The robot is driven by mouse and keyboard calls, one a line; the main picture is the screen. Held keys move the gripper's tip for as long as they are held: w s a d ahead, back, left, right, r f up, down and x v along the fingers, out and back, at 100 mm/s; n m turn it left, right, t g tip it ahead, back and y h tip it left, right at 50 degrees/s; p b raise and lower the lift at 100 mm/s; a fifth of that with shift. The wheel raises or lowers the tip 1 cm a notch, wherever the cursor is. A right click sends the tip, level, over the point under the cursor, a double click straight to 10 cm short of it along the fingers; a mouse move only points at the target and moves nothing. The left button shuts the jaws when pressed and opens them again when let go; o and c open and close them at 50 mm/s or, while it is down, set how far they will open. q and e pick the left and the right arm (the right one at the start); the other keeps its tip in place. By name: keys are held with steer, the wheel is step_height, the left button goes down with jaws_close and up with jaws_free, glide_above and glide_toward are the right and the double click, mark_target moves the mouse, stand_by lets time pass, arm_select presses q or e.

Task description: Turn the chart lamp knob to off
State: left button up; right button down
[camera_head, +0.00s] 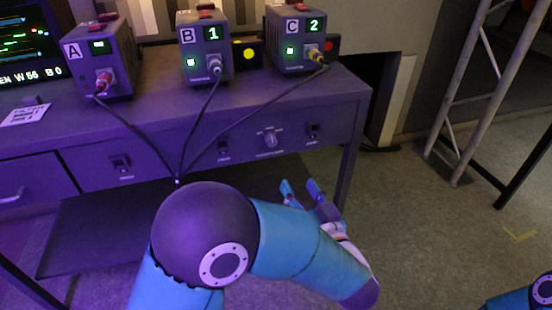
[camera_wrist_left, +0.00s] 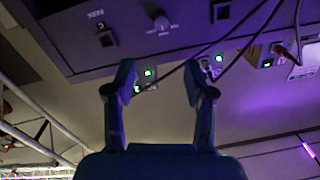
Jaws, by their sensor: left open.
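A grey rotary knob (camera_head: 270,140) sits on the purple-lit front panel of the desk (camera_head: 345,103), with small labels around it too blurred to read. It also shows near the top of the left wrist view (camera_wrist_left: 161,24). Its exact setting cannot be read. My left gripper (camera_head: 303,190) is open and empty, in front of and below the panel, to the lower right of the knob and apart from it. In the left wrist view its two fingers (camera_wrist_left: 161,76) are spread, with the knob beyond them. My right gripper is out of view.
Toggle switches (camera_head: 314,131) (camera_head: 223,146) flank the knob. Boxes A (camera_head: 100,62), B (camera_head: 204,50) and C (camera_head: 300,40) stand on the desk, their dark cables (camera_head: 240,118) hanging over the panel left of the knob. A truss (camera_head: 465,95) stands at right; the floor before it is mostly clear.

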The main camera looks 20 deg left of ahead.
mark_target(274, 143)
arm_select(q)
steer(key=b+x, duration=0.3)
steer(key=x, duration=1.3)
steer(key=shift+w+a, duration=0.2)
steer(key=shift+a, duration=0.1)
steer(key=c, duration=1)
steer(key=shift+d, duration=0.2)
jaws_close()
steer(key=shift+a, duration=0.1)
